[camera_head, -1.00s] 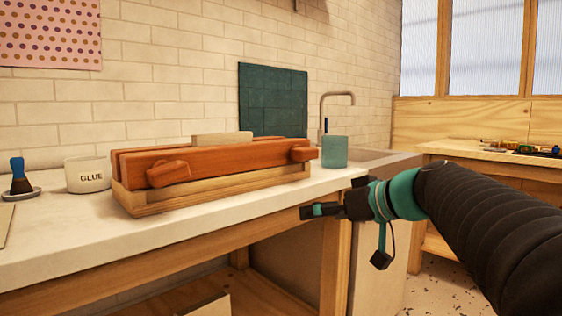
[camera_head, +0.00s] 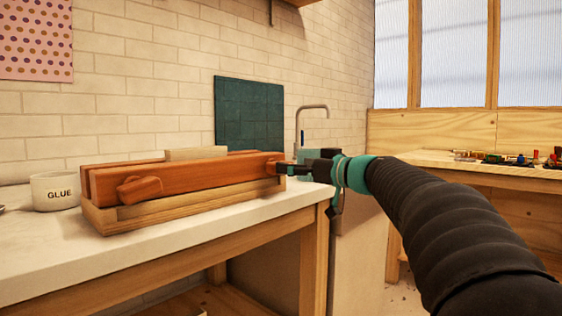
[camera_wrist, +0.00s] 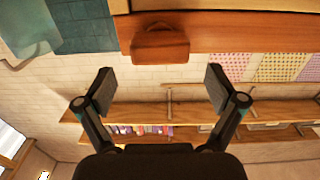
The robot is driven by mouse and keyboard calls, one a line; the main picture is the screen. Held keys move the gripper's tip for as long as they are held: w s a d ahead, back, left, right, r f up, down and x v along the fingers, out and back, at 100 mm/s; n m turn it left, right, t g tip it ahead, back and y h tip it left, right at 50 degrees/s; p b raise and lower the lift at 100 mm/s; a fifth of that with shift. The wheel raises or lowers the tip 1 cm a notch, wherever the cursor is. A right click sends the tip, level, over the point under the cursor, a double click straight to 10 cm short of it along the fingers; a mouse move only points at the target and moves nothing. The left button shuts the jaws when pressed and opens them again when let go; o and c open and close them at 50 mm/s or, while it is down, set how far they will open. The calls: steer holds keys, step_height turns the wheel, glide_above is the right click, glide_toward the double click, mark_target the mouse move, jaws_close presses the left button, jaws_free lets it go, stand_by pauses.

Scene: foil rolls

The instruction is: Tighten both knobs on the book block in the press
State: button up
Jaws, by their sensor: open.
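The wooden press (camera_head: 195,184) lies on the bench with a pale book block (camera_head: 196,154) clamped between its reddish beams. The left knob (camera_head: 139,190) sits on the front beam, tilted. The right knob (camera_head: 272,166) is at the beam's right end, partly hidden by my gripper (camera_head: 281,168). In the wrist view the right knob (camera_wrist: 160,43) shows at the top, centred between the fingers of my gripper (camera_wrist: 160,88). The fingers are open and empty, and the knob lies just beyond their tips.
A glue pot (camera_head: 55,191) stands left of the press. A green mat (camera_head: 249,113) leans on the brick wall behind. A tap (camera_head: 308,120) is behind my gripper. A second bench (camera_head: 480,164) with small items is at the right.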

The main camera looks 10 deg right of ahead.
steer(key=x, duration=0.5)
steer(key=shift+p, duration=0.4)
steer(key=shift+s, duration=0.1)
steer(key=c, duration=1.1)
